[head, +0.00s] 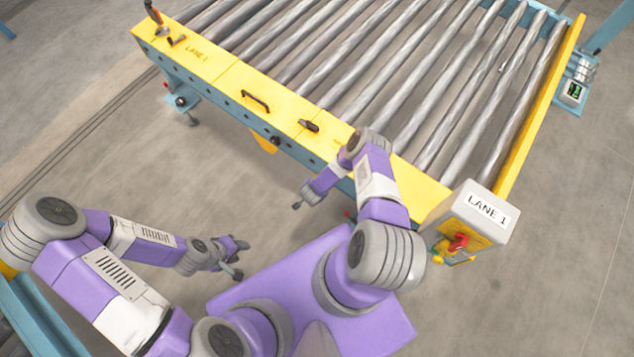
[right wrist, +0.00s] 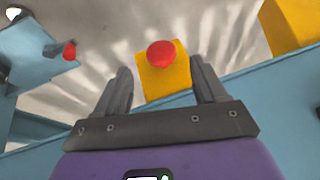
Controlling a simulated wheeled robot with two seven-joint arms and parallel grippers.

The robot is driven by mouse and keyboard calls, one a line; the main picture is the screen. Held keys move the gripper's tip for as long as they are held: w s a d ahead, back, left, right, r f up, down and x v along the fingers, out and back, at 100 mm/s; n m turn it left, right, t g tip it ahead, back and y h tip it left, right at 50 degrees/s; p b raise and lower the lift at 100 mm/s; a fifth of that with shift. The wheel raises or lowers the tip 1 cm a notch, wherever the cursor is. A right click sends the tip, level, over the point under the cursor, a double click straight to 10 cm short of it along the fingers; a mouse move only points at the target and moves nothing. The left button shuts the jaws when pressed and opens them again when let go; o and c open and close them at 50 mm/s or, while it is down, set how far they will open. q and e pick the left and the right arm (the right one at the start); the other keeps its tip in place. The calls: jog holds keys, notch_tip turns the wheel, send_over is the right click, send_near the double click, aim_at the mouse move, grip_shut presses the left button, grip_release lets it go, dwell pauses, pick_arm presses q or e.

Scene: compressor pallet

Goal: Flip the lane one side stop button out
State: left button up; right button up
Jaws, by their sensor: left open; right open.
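In the right wrist view, a round red button (right wrist: 160,54) sits on a small yellow box (right wrist: 165,82) by a blue rail. It appears ahead of and between the open fingers of my right gripper (right wrist: 162,88); contact cannot be told. In the head view my right gripper (head: 304,199) is beside the front rail of the lane 1 conveyor, and a yellow piece (head: 265,144) shows under that rail. My left gripper (head: 238,259) is open and empty over the floor. A white LANE 1 box (head: 484,212) at the right corner carries a red button (head: 458,241) on yellow.
The roller conveyor (head: 400,75) has a yellow front cover (head: 225,73) with a handle (head: 255,100) and small tools on it. A second red knob (right wrist: 69,50) on blue metal shows left in the right wrist view. The floor left of the conveyor is clear.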

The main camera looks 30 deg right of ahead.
jog(key=b+x, duration=0.2)
jog(key=x, duration=0.3)
jog(key=shift+w+f, duration=0.1)
jog(key=shift+f, duration=0.1)
